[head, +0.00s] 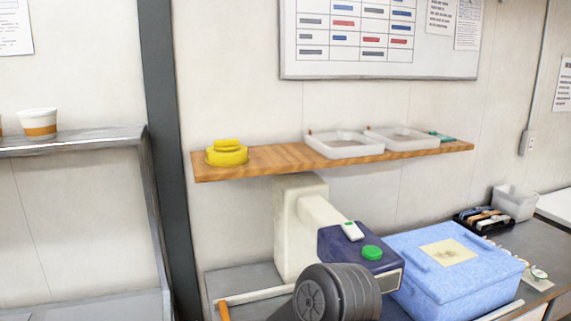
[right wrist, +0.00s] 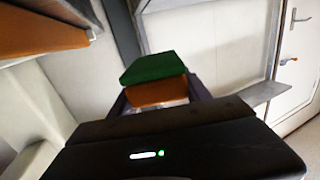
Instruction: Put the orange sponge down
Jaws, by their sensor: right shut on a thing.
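The orange sponge (right wrist: 158,92) has a green top layer and shows in the middle of the right wrist view. My right gripper (right wrist: 157,101) is shut on it, and its dark fingers show at both sides of the sponge. The sponge's lower end is partly hidden behind the dark gripper body. I cannot make out the sponge or the right gripper in the head view. My left gripper is in neither view.
A wooden shelf (head: 283,160) bears a yellow object (head: 227,153) and two white trays (head: 342,147) (head: 402,138). A navy device with a green button (head: 372,252) stands beside a blue lidded box (head: 460,285). A cup (head: 39,121) stands on the left shelf.

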